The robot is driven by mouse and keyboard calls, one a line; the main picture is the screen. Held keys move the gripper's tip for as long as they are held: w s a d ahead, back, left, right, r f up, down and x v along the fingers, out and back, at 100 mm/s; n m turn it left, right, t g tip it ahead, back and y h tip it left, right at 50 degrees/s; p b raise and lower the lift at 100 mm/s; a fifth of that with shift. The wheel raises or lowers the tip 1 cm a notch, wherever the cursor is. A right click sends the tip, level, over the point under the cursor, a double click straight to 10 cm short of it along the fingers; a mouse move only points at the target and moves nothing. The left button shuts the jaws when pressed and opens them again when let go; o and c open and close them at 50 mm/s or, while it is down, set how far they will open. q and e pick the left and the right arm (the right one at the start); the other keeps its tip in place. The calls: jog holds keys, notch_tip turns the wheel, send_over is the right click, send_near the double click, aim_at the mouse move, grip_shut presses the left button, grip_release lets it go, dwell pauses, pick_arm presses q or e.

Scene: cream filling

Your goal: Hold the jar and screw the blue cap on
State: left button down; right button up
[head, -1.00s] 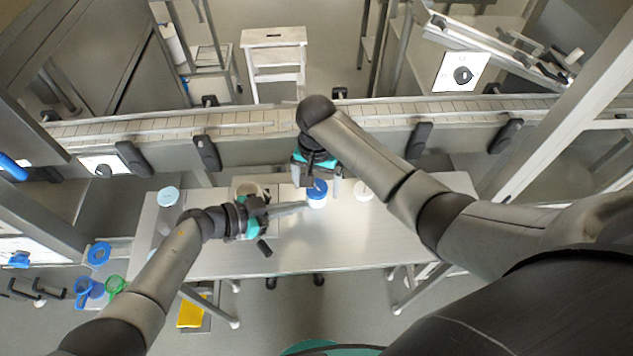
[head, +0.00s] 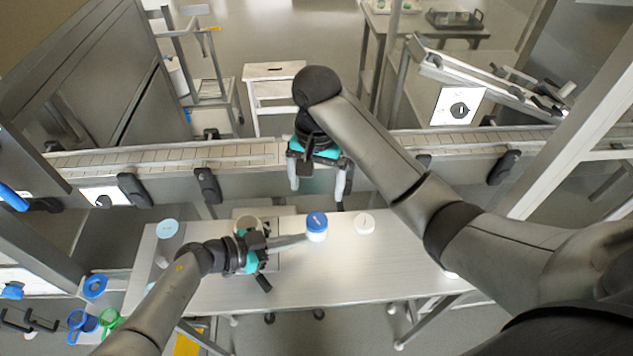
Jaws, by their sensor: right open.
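A white jar (head: 317,236) stands upright near the middle of the table. The blue cap (head: 317,220) sits on its top; how tightly cannot be seen. My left gripper (head: 304,238) comes from the left at jar height. Its fingers reach the jar's left side and look shut on it, though the fingertips are hard to make out. My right gripper (head: 318,186) is open and empty, fingers spread and pointing down. In the picture it is above the jar and apart from the cap.
A beige-rimmed container (head: 247,221) is behind my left gripper. A container with a light blue top (head: 167,228) stands at the table's left. The table (head: 400,265) is clear at the right. A conveyor (head: 240,152) runs behind it.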

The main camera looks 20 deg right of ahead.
pick_arm(q)
jog(key=c, duration=1.1)
grip_release()
jog(key=p+v, duration=0.3)
jog(key=v, duration=1.2)
jog(key=shift+a, duration=0.1)
